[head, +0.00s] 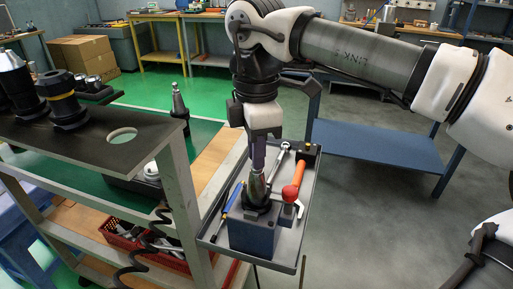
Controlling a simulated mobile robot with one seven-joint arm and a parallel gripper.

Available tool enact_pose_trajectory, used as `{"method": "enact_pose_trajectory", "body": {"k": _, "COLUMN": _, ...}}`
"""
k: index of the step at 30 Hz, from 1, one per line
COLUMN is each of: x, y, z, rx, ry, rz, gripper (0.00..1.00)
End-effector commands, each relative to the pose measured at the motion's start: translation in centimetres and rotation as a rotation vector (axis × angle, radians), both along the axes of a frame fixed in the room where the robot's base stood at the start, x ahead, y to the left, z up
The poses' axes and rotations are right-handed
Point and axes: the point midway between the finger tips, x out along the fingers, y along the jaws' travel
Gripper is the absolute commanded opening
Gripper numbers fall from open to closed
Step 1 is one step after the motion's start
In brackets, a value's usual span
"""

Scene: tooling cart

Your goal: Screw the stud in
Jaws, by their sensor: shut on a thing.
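My gripper (257,166) points straight down over the tray, with its jaws shut on the stud at the top of a tool holder. The stud is mostly hidden between the fingers and too small to make out. The tool holder (257,188) is a shiny metal cone with a dark collar, standing upright with its narrow end up. It sits in a blue block fixture (253,236) on the tray. I cannot tell how deep the stud sits in the cone.
The grey tray (285,264) also holds a red-and-orange-handled tool (294,185), a wrench (279,160) and a blue screwdriver (229,203). At left, a cart shelf (110,135) carries dark tool holders (62,97). Another tool holder (179,103) stands behind. A blue bench (375,145) is at right.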

Motion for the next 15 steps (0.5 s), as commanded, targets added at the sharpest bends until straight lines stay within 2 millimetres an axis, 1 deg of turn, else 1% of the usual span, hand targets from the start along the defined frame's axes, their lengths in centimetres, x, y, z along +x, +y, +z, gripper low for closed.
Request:
{"method": "enact_pose_trajectory", "body": {"k": 3, "x": 0.03, "y": -0.01, "z": 0.02, "rx": 0.000, "ry": -0.001, "rz": -0.153, "gripper": 0.00}}
{"method": "enact_pose_trajectory", "body": {"k": 7, "x": 0.03, "y": -0.01, "z": 0.00, "rx": 0.000, "ry": -0.001, "rz": -0.279, "gripper": 0.00}}
{"method": "enact_pose_trajectory", "body": {"k": 10, "x": 0.04, "y": -0.01, "z": -0.02, "rx": 0.000, "ry": -0.001, "rz": -0.320, "gripper": 0.00}}
{"method": "enact_pose_trajectory", "body": {"k": 15, "x": 0.04, "y": -0.01, "z": -0.02, "rx": 0.000, "ry": -0.001, "rz": -0.324, "gripper": 0.00}}
